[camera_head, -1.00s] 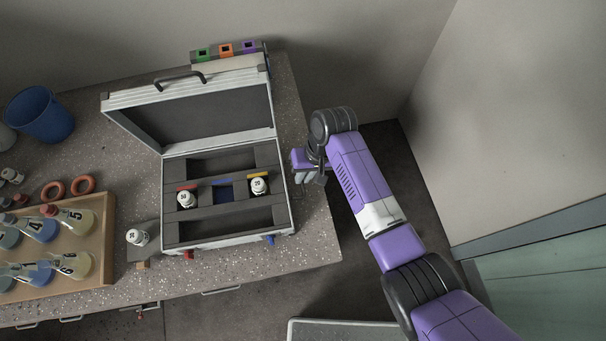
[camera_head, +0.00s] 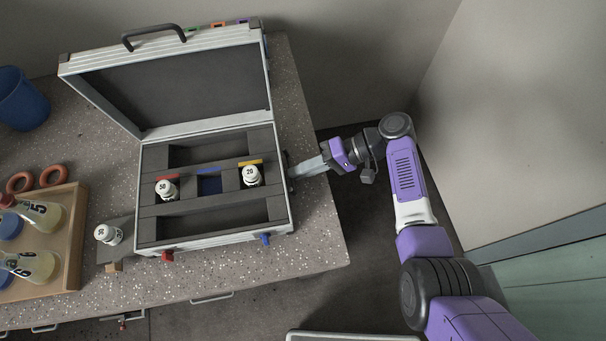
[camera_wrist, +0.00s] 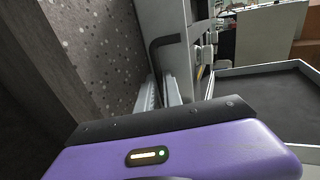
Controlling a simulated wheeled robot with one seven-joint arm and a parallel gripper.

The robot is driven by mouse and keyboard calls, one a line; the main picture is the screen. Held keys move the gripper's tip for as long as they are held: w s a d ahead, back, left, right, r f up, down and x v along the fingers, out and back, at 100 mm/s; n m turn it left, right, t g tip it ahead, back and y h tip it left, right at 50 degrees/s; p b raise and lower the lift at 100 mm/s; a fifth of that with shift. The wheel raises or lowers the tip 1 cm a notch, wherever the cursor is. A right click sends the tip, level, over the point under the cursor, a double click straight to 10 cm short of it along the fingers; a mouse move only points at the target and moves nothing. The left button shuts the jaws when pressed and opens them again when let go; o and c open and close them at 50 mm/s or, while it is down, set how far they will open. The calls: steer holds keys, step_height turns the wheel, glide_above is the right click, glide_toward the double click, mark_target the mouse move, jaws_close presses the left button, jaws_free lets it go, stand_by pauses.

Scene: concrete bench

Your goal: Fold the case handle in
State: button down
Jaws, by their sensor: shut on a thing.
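The open silver case (camera_head: 215,238) stands on the bench with its lid (camera_head: 170,85) raised. The case handle (camera_wrist: 165,42) shows in the wrist view as a dark bent bar sticking out from the case's side wall (camera_wrist: 200,50). My gripper (camera_head: 297,171) is at the right outer side of the case, with its pale fingers pointing left. In the wrist view its fingers (camera_wrist: 158,88) are shut on the near arm of the handle. In the head view the handle is mostly hidden by the fingers. Another dark handle (camera_head: 152,36) sits on the lid's top edge.
A wooden tray (camera_head: 72,240) with flasks, orange rings (camera_head: 53,175) and a blue bucket (camera_head: 22,98) are farther left. The bench (camera_head: 318,215) is bare right of the case.

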steer(key=shift+a+f+y+b, duration=0.2)
steer(key=shift+f+y+b, duration=0.1)
steer(key=shift+y+b, duration=0.55)
steer(key=shift+r, duration=0.1)
steer(key=c, duration=1.5)
jaws_free()
